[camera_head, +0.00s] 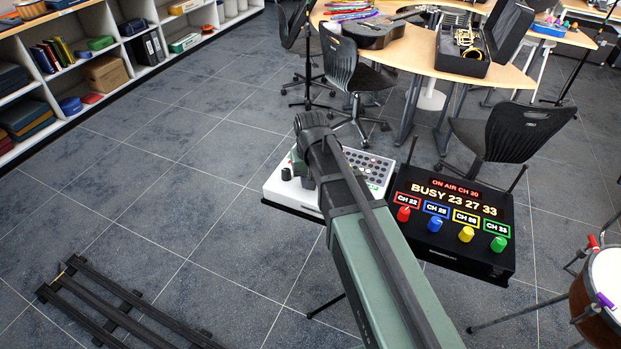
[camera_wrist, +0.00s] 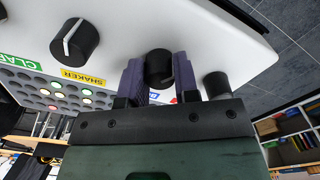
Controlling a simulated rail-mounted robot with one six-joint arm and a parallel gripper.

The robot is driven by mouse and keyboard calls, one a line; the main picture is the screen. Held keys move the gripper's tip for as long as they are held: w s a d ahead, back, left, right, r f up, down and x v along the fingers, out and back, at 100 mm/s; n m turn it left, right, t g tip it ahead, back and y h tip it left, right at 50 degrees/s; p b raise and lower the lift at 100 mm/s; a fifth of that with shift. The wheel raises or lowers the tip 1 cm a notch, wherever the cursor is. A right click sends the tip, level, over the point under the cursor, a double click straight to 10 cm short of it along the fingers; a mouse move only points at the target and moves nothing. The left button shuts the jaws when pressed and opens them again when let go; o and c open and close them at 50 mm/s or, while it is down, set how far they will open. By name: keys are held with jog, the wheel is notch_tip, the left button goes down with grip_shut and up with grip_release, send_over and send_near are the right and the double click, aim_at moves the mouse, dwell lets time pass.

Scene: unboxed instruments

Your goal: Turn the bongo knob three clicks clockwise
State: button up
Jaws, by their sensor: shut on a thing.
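The white instrument box (camera_head: 306,202) stands left of a black display box, partly covered by my arm. In the wrist view its white panel (camera_wrist: 195,25) carries black knobs. My gripper (camera_wrist: 159,72) is shut on a black knob (camera_wrist: 159,62), with one purple-grey finger on each side of it. A blue label by this knob is mostly hidden by the gripper, so I cannot read it. A second black knob (camera_wrist: 74,40) with a white pointer line is by the yellow SHAKER label (camera_wrist: 83,77). Another dark knob (camera_wrist: 216,84) is just right of the right finger.
The black display box (camera_head: 452,225) has red, blue, yellow and green knobs. A black chair (camera_head: 505,135) stands behind it. A drum (camera_head: 603,285) is at the right edge. Dark rails (camera_head: 110,305) lie at the lower left.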

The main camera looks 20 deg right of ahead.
jog(key=m, duration=0.5)
jog(key=shift+m, duration=0.3)
jog(key=m, duration=0.5)
jog(key=shift+m, duration=0.4)
jog(key=o, duration=0.9)
notch_tip(320, 180, up, 11)
jog(key=p, duration=1)
jog(key=shift+f+p, duration=0.1)
jog(key=shift+p, duration=0.3)
